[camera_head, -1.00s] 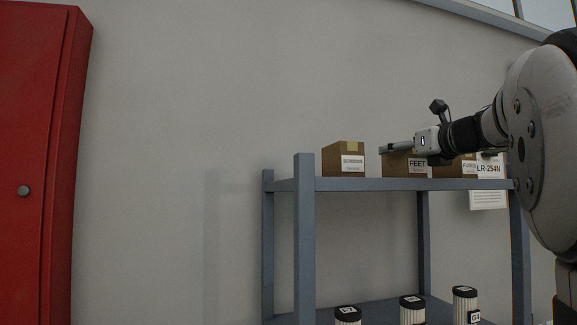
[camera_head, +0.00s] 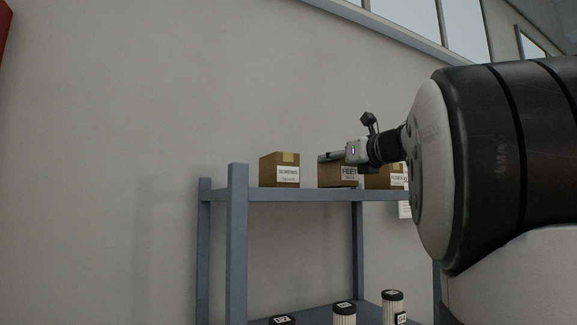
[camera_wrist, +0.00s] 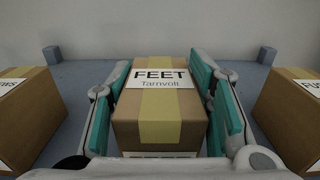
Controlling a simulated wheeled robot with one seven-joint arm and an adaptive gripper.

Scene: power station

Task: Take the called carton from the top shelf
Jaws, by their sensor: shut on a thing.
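The carton labelled FEET (camera_head: 337,180) stands on the top shelf (camera_head: 300,195) between two other cartons. In the wrist view this FEET carton (camera_wrist: 160,112) has a white label reading "FEET Tarnvolt" and a yellow tape strip. My gripper (camera_wrist: 160,95) is shut on it, with a teal-padded finger along each side. In the head view my gripper (camera_head: 332,158) reaches in from the right at the carton's top. The carton appears to rest on the shelf still; I cannot see a gap under it.
A carton (camera_head: 279,171) with a small-print label stands to the left, and another carton (camera_head: 384,177) stands to the right, partly behind my arm. Several white ribbed cylinders, including one (camera_head: 344,313), stand on the lower shelf. A wall is behind.

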